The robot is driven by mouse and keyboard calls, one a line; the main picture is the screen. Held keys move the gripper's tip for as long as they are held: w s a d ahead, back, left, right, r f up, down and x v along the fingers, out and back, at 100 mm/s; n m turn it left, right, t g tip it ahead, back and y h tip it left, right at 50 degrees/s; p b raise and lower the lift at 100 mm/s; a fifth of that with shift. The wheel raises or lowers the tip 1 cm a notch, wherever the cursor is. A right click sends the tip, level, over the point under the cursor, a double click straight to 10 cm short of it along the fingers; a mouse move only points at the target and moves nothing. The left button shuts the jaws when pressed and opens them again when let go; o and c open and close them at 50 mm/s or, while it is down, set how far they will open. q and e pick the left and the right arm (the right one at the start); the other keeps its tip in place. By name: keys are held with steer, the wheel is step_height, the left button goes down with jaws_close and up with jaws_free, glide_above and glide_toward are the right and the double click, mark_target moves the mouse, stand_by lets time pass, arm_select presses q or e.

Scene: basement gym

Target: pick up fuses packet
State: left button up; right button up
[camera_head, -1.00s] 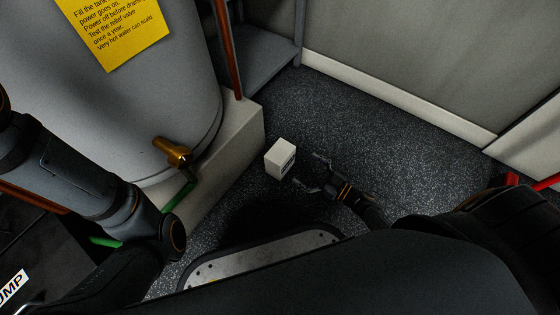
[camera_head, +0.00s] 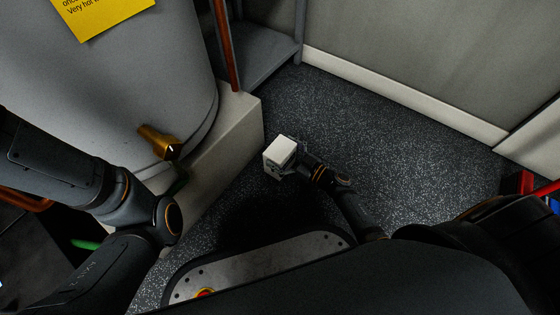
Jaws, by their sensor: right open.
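The fuses packet is a small white box (camera_head: 279,151) with a darker printed side, on the dark speckled floor beside the pale plinth in the head view. My right gripper (camera_head: 290,162) is open at the right side of the packet. Its fingers are partly hidden by the packet and hard to make out in the dark, so I cannot tell whether they touch it. My left arm (camera_head: 120,195) comes in from the left; its gripper is not visible.
A grey tank (camera_head: 130,85) with a brass tap (camera_head: 159,142) stands on a pale plinth (camera_head: 222,145) left of the packet. A grey shelf unit (camera_head: 268,55) and wall (camera_head: 430,60) are behind. Open floor (camera_head: 390,140) lies to the right. A red object (camera_head: 518,183) is at far right.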

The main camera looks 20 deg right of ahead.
steer(key=c, duration=1)
steer(key=shift+o, duration=0.2)
steer(key=shift+r, duration=0.1)
